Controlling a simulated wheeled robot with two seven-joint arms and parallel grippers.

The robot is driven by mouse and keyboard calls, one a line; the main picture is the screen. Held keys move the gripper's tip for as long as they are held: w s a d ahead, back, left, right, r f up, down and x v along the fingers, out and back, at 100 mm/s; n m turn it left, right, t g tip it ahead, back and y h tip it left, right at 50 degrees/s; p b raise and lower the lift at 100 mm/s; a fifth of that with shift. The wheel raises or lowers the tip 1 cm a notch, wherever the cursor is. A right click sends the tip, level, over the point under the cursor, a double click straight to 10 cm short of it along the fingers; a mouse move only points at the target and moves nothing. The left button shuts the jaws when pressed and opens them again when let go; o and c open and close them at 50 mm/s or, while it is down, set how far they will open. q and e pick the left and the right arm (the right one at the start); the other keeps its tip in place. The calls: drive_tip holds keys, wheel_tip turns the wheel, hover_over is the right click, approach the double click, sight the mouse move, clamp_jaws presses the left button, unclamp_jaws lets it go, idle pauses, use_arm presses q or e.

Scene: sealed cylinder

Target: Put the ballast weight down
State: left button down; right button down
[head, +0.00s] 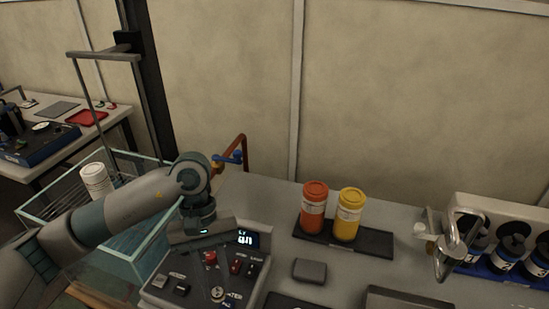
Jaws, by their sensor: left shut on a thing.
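My left gripper (212,262) comes in from the left and hangs over the control box (172,268) with its red knob and small display. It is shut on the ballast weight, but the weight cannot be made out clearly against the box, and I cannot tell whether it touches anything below.
An orange jar (314,210) and a yellow jar (348,216) stand on a dark tray (376,242). A small grey block (310,270) lies on the bench. A glass tank (140,262) holds a white jar (96,180). A rack (500,211) with numbered bottles and a metal hook (446,262) are right.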

use_arm(q)
drive_tip(key=w+a+r+m+y, duration=0.1)
drive_tip(key=a+r+m, duration=0.2)
drive_tip(key=a, duration=0.5)
drive_tip(key=shift+w+m, duration=0.15)
drive_tip(key=shift+m, duration=0.25)
drive_tip(key=shift+a+f, duration=0.1)
drive_tip(key=shift+w, duration=0.1)
idle(0.3)
